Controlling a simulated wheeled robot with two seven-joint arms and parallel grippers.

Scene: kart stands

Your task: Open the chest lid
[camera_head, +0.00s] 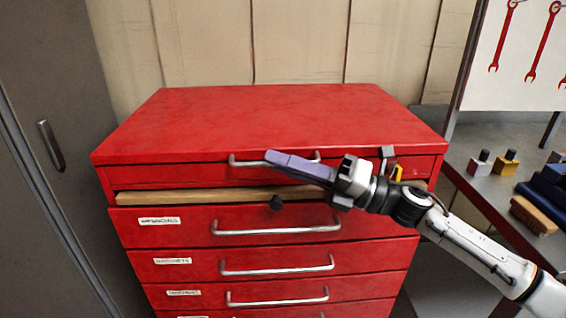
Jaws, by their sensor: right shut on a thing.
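The red chest (265,222) stands in front of me with its wide red lid (260,115) on top. The lid looks nearly level, with a narrow gap under its front edge where a wooden strip (180,197) shows. A silver handle (240,162) runs along the lid's front. My right gripper (275,160) reaches in from the right, its long purple-grey fingers shut across this handle and hiding part of it. The exact contact is hidden behind the fingers. My left gripper is not in view.
Labelled drawers with silver handles (275,228) are below, all shut. A dark knob (277,203) sits under the lid. A grey locker (45,150) stands left. The lid's top is clear; a panelled wall is behind.

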